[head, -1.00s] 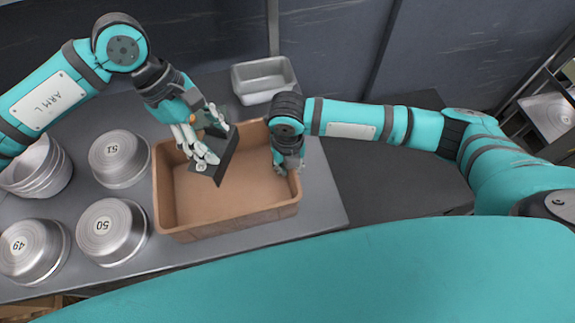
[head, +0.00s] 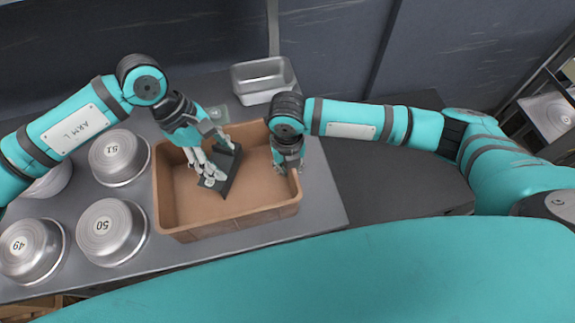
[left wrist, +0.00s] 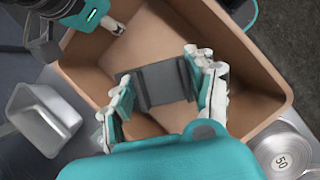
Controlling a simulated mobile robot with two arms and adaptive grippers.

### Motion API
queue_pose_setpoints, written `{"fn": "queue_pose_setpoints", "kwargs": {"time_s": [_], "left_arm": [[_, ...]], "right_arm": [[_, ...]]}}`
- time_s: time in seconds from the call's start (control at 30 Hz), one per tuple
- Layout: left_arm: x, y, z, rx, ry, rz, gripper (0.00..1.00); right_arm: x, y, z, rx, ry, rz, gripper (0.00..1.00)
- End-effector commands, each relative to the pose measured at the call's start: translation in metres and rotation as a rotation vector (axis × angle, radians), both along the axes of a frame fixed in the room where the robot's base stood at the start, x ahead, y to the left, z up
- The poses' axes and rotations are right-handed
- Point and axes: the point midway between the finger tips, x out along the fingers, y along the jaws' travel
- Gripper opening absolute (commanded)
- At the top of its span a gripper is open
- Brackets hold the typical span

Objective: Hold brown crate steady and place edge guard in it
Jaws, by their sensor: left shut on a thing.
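The brown crate (head: 235,222) stands open on the grey table, and it also fills much of the left wrist view (left wrist: 262,78). My left gripper (head: 217,166) is shut on the dark grey edge guard (head: 232,176) and holds it tilted inside the crate's opening, toward the back. In the left wrist view the guard (left wrist: 160,84) spans between the two white-and-teal fingers. My right gripper (head: 288,164) is at the crate's right wall, pointing down. Its fingers are partly hidden by its own wrist and the wall, so I cannot tell if they grip the rim.
Several metal pans, including pan 51 (head: 118,157), pan 50 (head: 111,231) and pan 49 (head: 33,250), lie left of the crate. A rectangular metal tin (head: 263,79) stands behind it. The table right of the crate is clear.

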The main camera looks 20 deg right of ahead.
Motion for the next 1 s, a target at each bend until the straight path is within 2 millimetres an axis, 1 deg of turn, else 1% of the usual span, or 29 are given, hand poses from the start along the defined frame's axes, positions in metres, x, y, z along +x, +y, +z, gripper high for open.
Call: {"fn": "queue_pose_setpoints", "kwargs": {"time_s": [0.1,0.33,0.37,0.5,0.57,0.87,0.97,1.0], "left_arm": [[0.0,0.0,-0.003,-0.001,0.001,0.0,0.22],[0.0,0.0,-0.004,-0.001,0.001,0.0,0.22],[0.0,0.0,-0.004,-0.001,0.001,0.0,0.57],[0.0,0.0,-0.004,-0.001,0.001,0.0,0.75],[0.0,0.0,-0.004,-0.001,0.001,0.0,0.83],[0.0,0.0,-0.002,0.0,0.0,0.0,0.83],[0.003,0.003,0.005,0.001,-0.003,0.001,0.83],[0.004,0.005,0.01,0.0,-0.003,0.001,0.83]], "right_arm": [[0.001,0.0,0.001,0.001,-0.001,0.0,0.0],[0.001,0.0,0.001,0.001,-0.002,0.0,0.0],[0.001,0.0,0.001,0.001,-0.002,0.0,0.0],[0.001,0.0,0.001,0.001,-0.002,0.0,0.0],[0.001,0.0,0.001,0.001,-0.002,0.0,0.0],[0.001,0.0,0.001,0.001,-0.002,0.0,0.0],[0.001,0.0,0.001,0.001,-0.002,0.0,0.0],[0.001,0.0,0.001,0.001,-0.002,0.0,0.0]]}}
